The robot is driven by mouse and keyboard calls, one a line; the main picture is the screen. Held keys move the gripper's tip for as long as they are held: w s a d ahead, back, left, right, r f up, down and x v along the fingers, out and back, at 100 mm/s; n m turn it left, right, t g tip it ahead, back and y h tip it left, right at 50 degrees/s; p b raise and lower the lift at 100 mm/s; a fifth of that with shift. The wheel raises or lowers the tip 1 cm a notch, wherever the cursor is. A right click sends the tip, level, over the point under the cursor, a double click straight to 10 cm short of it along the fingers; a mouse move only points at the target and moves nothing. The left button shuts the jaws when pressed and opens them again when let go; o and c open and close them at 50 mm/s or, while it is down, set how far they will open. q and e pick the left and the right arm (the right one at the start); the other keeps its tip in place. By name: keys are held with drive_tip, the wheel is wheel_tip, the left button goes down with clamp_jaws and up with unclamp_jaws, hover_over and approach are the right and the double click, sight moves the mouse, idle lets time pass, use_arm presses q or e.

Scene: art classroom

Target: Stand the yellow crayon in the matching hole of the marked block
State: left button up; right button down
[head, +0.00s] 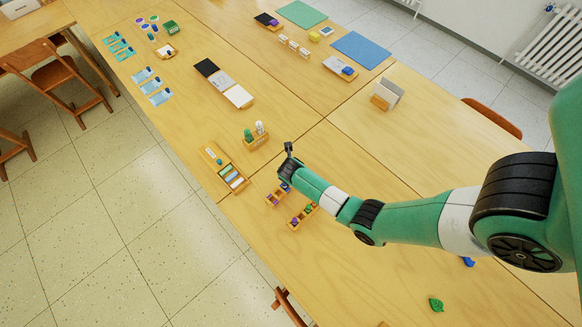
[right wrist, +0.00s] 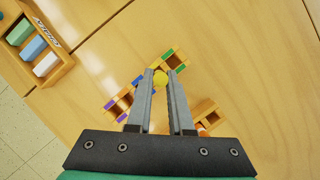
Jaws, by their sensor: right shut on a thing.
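My right gripper (head: 289,148) is shut on the yellow crayon (right wrist: 160,79), which shows nearly end-on between the fingertips in the right wrist view. In the head view the crayon cannot be made out. Below the gripper a wooden block with purple, blue and green marks (right wrist: 118,103) lies across the table, partly hidden by the fingers and crayon. A second wooden block with an orange mark (right wrist: 205,112) is to its right, partly hidden by the gripper. My left gripper is not in view.
A wooden tray of chalk sticks (right wrist: 45,72) sits left of the blocks; it also shows in the head view (head: 233,178). A wooden holder with green and white items (head: 256,140) stands behind it. A green leaf shape (head: 436,305) lies at the front right.

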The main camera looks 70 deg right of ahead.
drive_tip(key=shift+p, duration=0.5)
idle(0.6)
drive_tip(key=shift+f+b, duration=0.45)
drive_tip(key=shift+f, duration=0.95)
idle(2.2)
drive_tip(key=c, duration=0.7)
unclamp_jaws()
drive_tip(key=shift+c, duration=0.2)
drive_tip(key=shift+o, duration=1.2)
